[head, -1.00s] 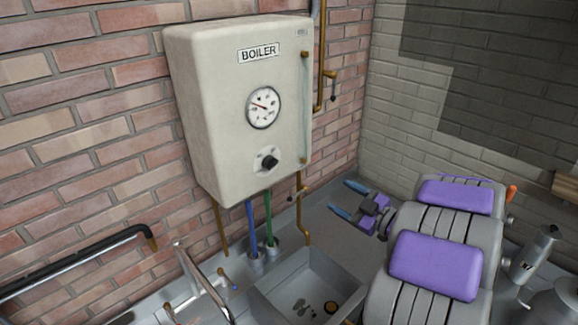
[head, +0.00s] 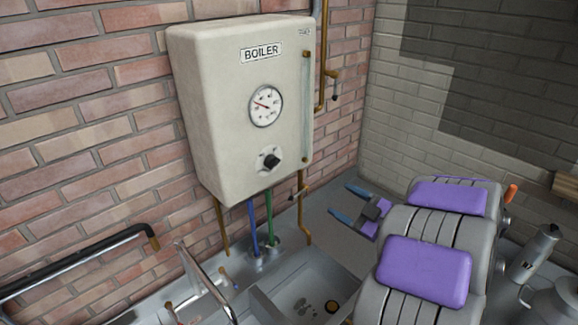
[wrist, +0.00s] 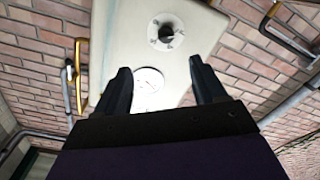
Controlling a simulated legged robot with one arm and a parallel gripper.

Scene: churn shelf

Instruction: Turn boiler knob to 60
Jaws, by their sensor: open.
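The cream boiler (head: 225,110) hangs on the brick wall, with a round dial gauge (head: 266,105) at its middle and a black knob (head: 271,160) below the gauge. In the wrist view the boiler front (wrist: 198,25) appears inverted, with the knob (wrist: 166,33) above the gauge (wrist: 149,80). My gripper (head: 352,203) is open and empty, below and to the right of the boiler in the head view, apart from the knob. Its two dark fingers show in the wrist view (wrist: 162,75), spread either side of the gauge. The knob's exact setting is too small to read.
Brass pipes (head: 305,215) and blue and green pipes (head: 268,218) run below the boiler. A sink (head: 305,290) lies under it, with a metal rail (head: 208,280) to its left. A metal pot (head: 535,255) stands at the right.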

